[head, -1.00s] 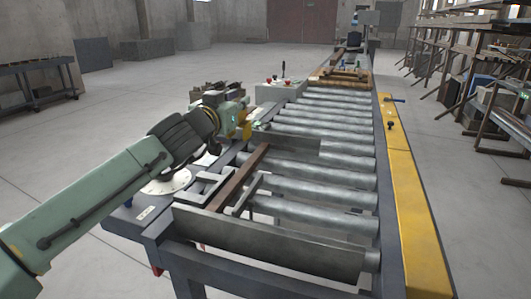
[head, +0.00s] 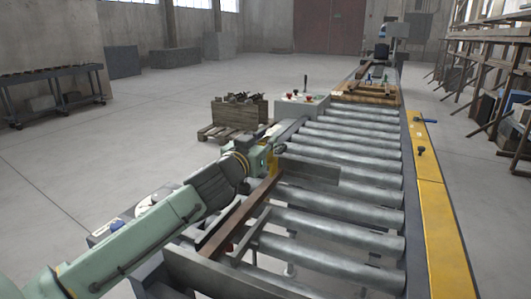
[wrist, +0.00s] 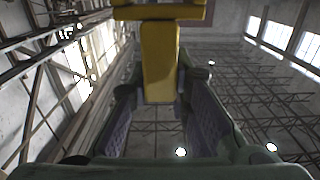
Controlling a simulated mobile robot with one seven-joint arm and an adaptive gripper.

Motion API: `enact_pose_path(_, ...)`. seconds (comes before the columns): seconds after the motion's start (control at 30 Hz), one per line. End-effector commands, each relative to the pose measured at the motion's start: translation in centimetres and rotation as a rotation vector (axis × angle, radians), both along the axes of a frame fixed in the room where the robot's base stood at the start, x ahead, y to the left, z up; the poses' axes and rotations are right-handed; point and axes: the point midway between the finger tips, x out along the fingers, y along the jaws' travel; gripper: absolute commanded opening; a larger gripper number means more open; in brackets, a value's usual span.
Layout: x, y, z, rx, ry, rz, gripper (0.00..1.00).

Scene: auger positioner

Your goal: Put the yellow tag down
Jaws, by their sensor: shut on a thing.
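The yellow tag (wrist: 159,65) shows in the wrist view as a narrow plate under a wider yellow crosspiece. My gripper (wrist: 160,85) is shut on it, with one dark-padded finger on each side. In the head view my gripper (head: 268,158) is at the left side of the roller conveyor, by the upper end of a brown bar (head: 243,215). A yellow patch shows at my gripper there, but I cannot tell tag from arm.
The roller conveyor (head: 345,207) has a yellow side rail (head: 437,215) on its right. A control box (head: 302,107) with red buttons stands at its far left. A wooden crate (head: 240,111) on a pallet is beyond my gripper. The floor at left is open.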

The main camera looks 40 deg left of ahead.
Motion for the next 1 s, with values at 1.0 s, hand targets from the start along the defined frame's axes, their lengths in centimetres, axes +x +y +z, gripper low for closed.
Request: enact_pose_path(1.0,0.0,0.0,-4.2,-0.001,0.002,0.0,0.19)
